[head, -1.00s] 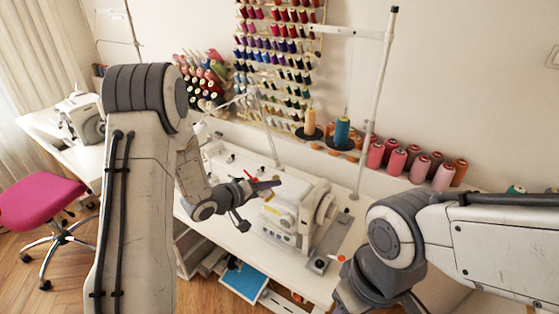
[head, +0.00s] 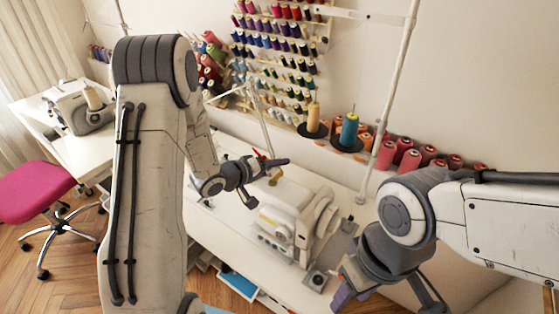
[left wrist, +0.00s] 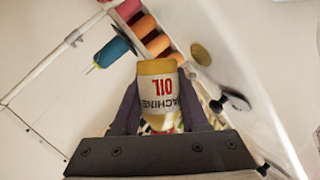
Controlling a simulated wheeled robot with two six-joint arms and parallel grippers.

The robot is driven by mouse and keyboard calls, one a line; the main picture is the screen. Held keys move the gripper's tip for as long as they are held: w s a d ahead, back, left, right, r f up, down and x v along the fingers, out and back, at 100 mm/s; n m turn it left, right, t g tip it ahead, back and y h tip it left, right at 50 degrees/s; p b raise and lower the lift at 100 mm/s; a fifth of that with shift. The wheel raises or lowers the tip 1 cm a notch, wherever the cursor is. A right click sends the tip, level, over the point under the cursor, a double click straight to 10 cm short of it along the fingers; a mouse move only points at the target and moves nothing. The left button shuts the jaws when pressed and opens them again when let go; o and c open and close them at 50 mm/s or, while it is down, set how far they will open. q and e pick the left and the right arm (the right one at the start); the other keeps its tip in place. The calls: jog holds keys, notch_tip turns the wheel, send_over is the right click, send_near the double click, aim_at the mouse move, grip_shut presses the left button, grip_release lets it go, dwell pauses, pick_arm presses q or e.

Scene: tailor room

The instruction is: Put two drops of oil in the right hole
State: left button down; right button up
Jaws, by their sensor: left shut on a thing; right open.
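The oil bottle (left wrist: 158,90), yellowish with a "MACHINE OIL" label, sits between the fingers of my left gripper (left wrist: 160,112) in the left wrist view. The label reads upside down there. In the head view my left gripper (head: 268,176) is shut on the bottle, mostly hidden by the fingers, above the back of the white sewing machine (head: 285,222). A small red bit shows by the fingers. My right gripper (head: 342,292) is low, right of the machine, partly cut off by the frame edge. I cannot make out the oil holes.
A thread stand with a yellow cone (head: 313,117) and a blue cone (head: 349,130) rises behind the machine. Pink and orange spools (head: 408,160) line the wall. A second sewing machine (head: 80,108) and a pink chair (head: 32,190) are at left.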

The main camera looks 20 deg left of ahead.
pick_arm(q)
jog(key=shift+n, duration=0.3)
jog(key=shift+d+f+n+h, duration=0.1)
jog(key=shift+d+n+h, duration=0.1)
jog(key=shift+n+h, duration=0.25)
jog(key=shift+s+d+f+n+h+b, duration=0.1)
jog(key=shift+d+f+n+h+b, duration=0.1)
jog(key=shift+n+h, duration=0.3)
jog(key=shift+s+d+f+n+h+b, duration=0.1)
jog(key=shift+d+f+n+h+b, duration=0.1)
jog(key=shift+n+h, duration=0.25)
jog(key=shift+r, duration=0.25)
jog(key=shift+s+d+n+p, duration=0.1)
jog(key=shift+d+n+p, duration=0.05)
jog(key=shift+n+p, duration=0.2)
jog(key=shift+p, duration=0.3)
jog(key=shift+n, duration=0.25)
